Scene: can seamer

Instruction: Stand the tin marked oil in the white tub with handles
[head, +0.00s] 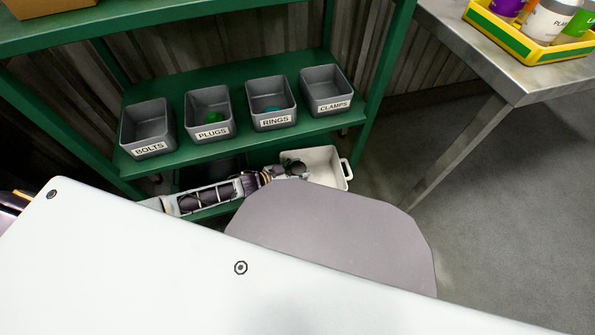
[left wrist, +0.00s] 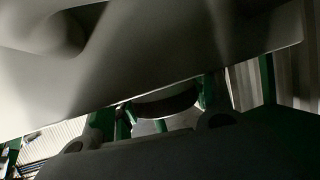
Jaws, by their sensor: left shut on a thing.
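The white tub with handles (head: 346,176) stands low at the shelf's right end. Its right handle shows, and its left and front parts are covered by my arm and body. My left gripper (head: 293,167) reaches in from the left over the tub's left part, below the shelf with the bins. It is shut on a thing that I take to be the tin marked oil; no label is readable. In the dim left wrist view, a curved, round-edged thing (left wrist: 166,103) shows between dark gripper parts. I cannot tell whether it touches the tub's floor. My right gripper is not in view.
The green shelf (head: 240,140) just above my arm holds grey bins marked bolts (head: 149,128), plugs (head: 209,112), rings (head: 271,103) and clamps (head: 326,91). A steel table (head: 470,50) at the right holds a yellow crate (head: 505,38) of containers. Floor right of the tub is clear.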

